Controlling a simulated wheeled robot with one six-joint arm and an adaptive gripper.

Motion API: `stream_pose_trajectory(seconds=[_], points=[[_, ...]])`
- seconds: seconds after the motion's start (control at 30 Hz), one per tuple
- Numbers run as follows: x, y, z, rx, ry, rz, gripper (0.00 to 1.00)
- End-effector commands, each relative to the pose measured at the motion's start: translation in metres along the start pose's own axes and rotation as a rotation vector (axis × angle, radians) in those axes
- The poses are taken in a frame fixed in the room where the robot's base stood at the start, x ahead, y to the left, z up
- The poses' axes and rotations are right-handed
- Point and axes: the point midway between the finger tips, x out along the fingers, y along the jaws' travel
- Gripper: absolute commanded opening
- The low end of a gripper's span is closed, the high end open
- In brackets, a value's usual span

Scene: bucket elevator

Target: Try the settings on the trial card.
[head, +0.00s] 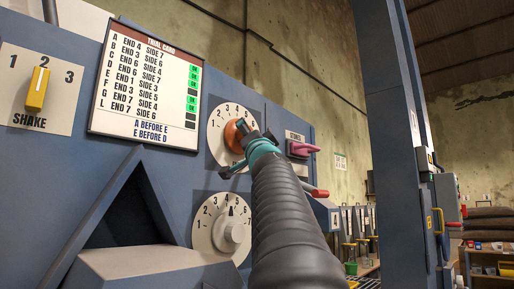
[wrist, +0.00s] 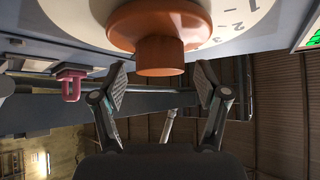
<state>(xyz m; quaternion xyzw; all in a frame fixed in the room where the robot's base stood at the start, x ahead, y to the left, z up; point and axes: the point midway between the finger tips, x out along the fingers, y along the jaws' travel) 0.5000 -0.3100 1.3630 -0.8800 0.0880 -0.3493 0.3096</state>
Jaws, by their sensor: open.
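The trial card (head: 147,85) hangs on the blue panel, listing lettered rows of END and SIDE numbers. Several row tags are green; the bottom two are dark. "A BEFORE E" and "E BEFORE D" stand below. The upper dial (head: 217,135) has an orange knob (head: 233,137), partly hidden by my gripper (head: 258,150); its setting cannot be read. In the wrist view my gripper (wrist: 161,82) is open, with the orange knob (wrist: 160,52) just ahead, between and beyond the fingertips. The lower dial's white knob (head: 231,235) points near 4. The yellow SHAKE switch (head: 38,89) points at 2.
A pink lever (head: 303,149) sits on the panel right of the upper dial; it also shows in the wrist view (wrist: 71,84). A red handle (head: 320,193) juts out below it. A blue column (head: 393,120) and shelving stand farther right. A dark triangular recess lies lower left.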

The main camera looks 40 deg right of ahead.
Motion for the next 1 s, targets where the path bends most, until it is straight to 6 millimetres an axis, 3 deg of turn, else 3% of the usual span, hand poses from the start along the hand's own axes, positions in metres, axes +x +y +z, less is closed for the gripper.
stream_pose_trajectory(seconds=[0.6,0.8,1.0], points=[[-0.085,0.0,0.0,0.0,0.003,0.0,0.74],[-0.1,0.0,0.0,0.001,0.003,0.0,0.74],[-0.104,0.001,0.0,0.001,0.003,0.0,0.74]])
